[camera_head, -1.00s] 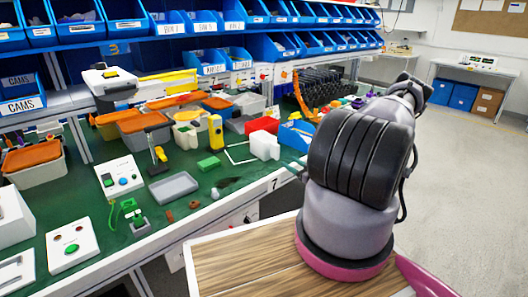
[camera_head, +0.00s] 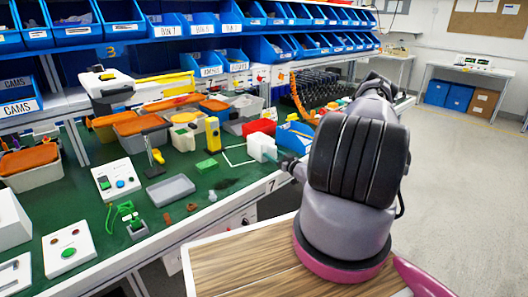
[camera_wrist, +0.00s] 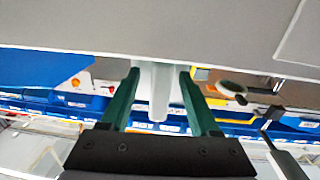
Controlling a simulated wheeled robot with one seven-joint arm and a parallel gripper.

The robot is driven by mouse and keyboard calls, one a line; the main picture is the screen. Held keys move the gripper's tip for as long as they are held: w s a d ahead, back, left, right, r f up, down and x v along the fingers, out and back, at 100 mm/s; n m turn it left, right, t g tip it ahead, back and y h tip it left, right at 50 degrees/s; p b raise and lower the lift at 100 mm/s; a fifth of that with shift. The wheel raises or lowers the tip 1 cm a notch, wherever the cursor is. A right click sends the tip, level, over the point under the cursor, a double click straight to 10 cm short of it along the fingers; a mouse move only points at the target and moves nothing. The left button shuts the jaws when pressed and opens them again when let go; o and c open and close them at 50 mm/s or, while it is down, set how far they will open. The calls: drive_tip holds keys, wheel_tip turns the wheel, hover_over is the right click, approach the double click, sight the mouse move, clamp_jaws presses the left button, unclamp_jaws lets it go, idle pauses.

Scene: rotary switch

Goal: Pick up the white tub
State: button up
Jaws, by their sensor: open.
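The white tub (camera_head: 259,146) stands on the green bench top near its front edge, beside a red bin. My gripper (camera_head: 278,157) is at the tub's right side in the head view, close to it. In the wrist view my gripper (camera_wrist: 157,92) has its two green fingers spread apart. A white shape, which looks like the tub (camera_wrist: 153,88), shows between them, with gaps at both sides. I cannot tell whether a finger touches the tub. My arm hides part of the bench behind the gripper.
The red bin (camera_head: 262,127) stands just behind the tub, and a blue bin (camera_head: 295,136) is to its right. A yellow upright tool (camera_head: 212,134) and a green block (camera_head: 207,166) are to the left. Blue shelf bins (camera_head: 215,65) hang above the bench.

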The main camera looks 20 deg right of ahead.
clamp_jaws()
